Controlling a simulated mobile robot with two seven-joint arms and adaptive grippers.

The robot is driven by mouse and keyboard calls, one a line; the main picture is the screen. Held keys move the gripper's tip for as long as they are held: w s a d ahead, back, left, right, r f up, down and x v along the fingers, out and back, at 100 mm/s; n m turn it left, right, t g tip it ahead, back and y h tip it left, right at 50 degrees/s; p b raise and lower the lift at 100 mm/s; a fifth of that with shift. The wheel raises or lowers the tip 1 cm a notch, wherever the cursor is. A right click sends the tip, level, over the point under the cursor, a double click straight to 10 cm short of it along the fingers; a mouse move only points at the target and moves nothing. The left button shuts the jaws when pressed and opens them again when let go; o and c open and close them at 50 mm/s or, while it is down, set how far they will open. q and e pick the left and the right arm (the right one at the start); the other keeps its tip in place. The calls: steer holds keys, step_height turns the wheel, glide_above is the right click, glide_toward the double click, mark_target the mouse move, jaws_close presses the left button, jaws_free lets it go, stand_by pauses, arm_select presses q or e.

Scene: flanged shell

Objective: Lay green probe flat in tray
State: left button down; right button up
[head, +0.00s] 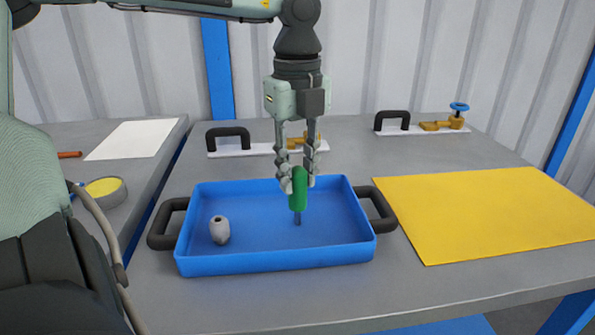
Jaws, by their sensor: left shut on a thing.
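The green probe (298,194) has a thick green handle and a thin dark tip that points down. My left gripper (298,182) is shut on the top of its handle and holds it upright over the blue tray (275,262). The probe's tip is inside the tray outline, right of the middle; I cannot tell whether it touches the floor. The tray has black handles on its left and right sides. A small grey part with a dark hole (219,230) is in the tray's left half. My right gripper is not in view.
A yellow sheet (490,212) lies right of the tray. Behind stand white plates with black handles (228,138) (392,122) and brass valves; the right valve has a blue wheel (459,106). A side table at left holds a white sheet (132,139) and a round yellow-topped tin (104,190).

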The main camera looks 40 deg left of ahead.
arm_select(q)
steer(key=c, duration=1.3)
jaws_free()
steer(key=shift+o, duration=0.2)
steer(key=shift+r, duration=0.5)
step_height(320, 180, up, 11)
steer(key=shift+r, duration=0.15)
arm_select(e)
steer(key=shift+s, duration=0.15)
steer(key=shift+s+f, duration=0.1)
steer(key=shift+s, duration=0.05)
